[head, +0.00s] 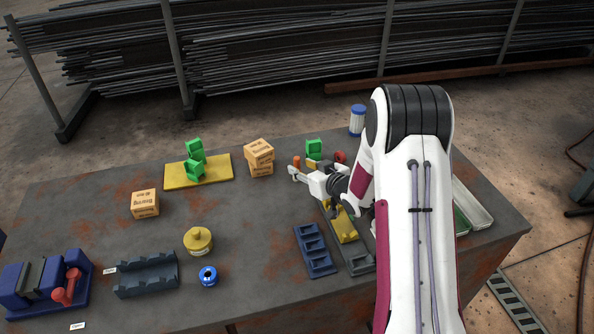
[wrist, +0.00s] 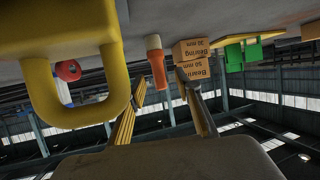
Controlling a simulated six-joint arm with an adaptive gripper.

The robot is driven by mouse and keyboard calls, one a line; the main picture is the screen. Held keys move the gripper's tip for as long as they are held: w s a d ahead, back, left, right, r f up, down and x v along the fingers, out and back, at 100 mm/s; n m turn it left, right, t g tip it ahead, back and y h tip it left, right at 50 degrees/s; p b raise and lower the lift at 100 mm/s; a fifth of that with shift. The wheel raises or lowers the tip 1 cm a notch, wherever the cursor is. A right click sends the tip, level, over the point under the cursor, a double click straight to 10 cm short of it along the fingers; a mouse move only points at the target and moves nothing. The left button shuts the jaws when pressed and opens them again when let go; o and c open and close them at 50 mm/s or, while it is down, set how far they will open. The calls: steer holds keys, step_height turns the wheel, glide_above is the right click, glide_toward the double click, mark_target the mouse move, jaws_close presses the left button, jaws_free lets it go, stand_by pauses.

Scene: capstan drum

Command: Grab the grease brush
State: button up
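An upright orange piece with a pale end (wrist: 157,65), which looks like the grease brush, shows in the wrist view beyond and between my fingers. In the head view an orange tip (head: 297,162) shows just behind my fingertips; the rest is hidden. My gripper (head: 296,173) is low over the back middle of the table. In the wrist view my gripper (wrist: 163,105) has its two fingers spread apart with nothing held between them. The wrist picture is upside down, with the table at the top. I cannot tell the exact gap to the orange piece.
Stacked bearing boxes (head: 260,157) stand close behind and left of my gripper. A green block (head: 314,148) and a red round piece (head: 341,157) are behind it. A yellow looped part (wrist: 75,95) is near the wrist camera. Free table lies left, around the yellow pot (head: 198,240).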

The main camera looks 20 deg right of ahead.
mark_target(299, 165)
steer(key=shift+x, duration=2.2)
steer(key=shift+d, duration=0.15)
steer(key=shift+c, duration=0.4)
jaws_close()
